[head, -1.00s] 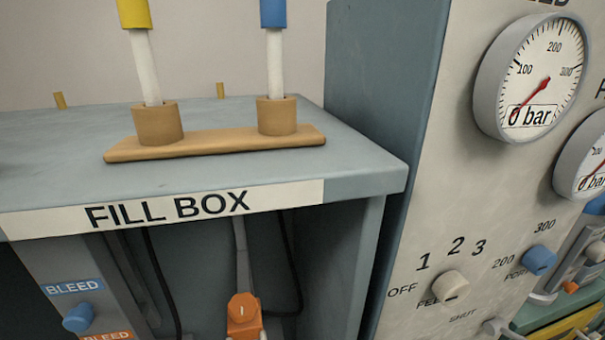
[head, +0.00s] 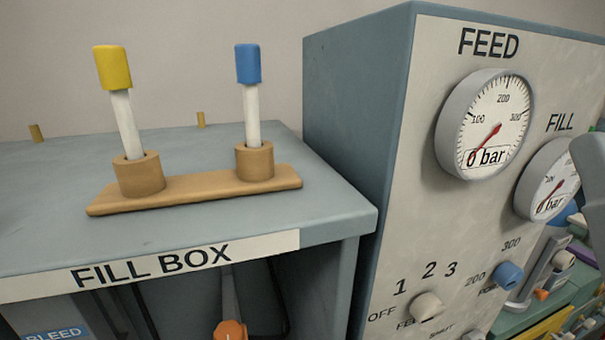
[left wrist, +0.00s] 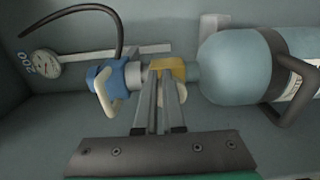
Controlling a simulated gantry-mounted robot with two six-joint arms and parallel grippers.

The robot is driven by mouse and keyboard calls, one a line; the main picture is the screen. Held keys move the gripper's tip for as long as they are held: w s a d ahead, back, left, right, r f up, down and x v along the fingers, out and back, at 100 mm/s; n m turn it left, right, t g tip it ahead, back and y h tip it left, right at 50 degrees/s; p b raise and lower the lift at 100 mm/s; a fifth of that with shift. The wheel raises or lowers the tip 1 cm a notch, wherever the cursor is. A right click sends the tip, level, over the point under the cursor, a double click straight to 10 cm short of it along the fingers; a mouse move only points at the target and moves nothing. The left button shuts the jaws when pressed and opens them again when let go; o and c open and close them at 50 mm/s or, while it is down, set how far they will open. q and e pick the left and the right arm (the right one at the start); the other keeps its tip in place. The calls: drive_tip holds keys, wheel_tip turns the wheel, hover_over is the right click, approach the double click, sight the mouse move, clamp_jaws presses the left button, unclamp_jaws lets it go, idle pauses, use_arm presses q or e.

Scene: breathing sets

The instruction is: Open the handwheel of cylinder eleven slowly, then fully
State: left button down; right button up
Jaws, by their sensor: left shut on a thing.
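In the left wrist view a pale blue cylinder (left wrist: 235,67) lies across the upper right. A brass-coloured valve (left wrist: 178,70) is at its neck, with a blue connector (left wrist: 112,78) with a pale looped lever to the left of it. My left gripper (left wrist: 158,76) is at the valve, its fingers close together. It is shut on what looks like the handwheel, mostly hidden by the fingers. I cannot read a cylinder number. The head view shows neither this valve nor my grippers clearly.
The feed gauge (head: 485,125) and fill gauge (head: 549,180) needles point near zero. A feed knob (head: 427,306) and blue knob (head: 508,274) sit below. A wooden rack (head: 198,190) with yellow- and blue-capped tubes stands on the fill box (head: 335,203). A small gauge (left wrist: 42,62) and dark hose (left wrist: 75,12) are near the valve.

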use_arm(q)
drive_tip(key=shift+a+r, duration=0.15)
drive_tip(key=shift+r, duration=0.1)
drive_tip(key=shift+r, duration=0.15)
idle(0.3)
drive_tip(key=p+v, duration=0.1)
drive_tip(key=v, duration=0.5)
drive_tip(key=shift+p, duration=0.4)
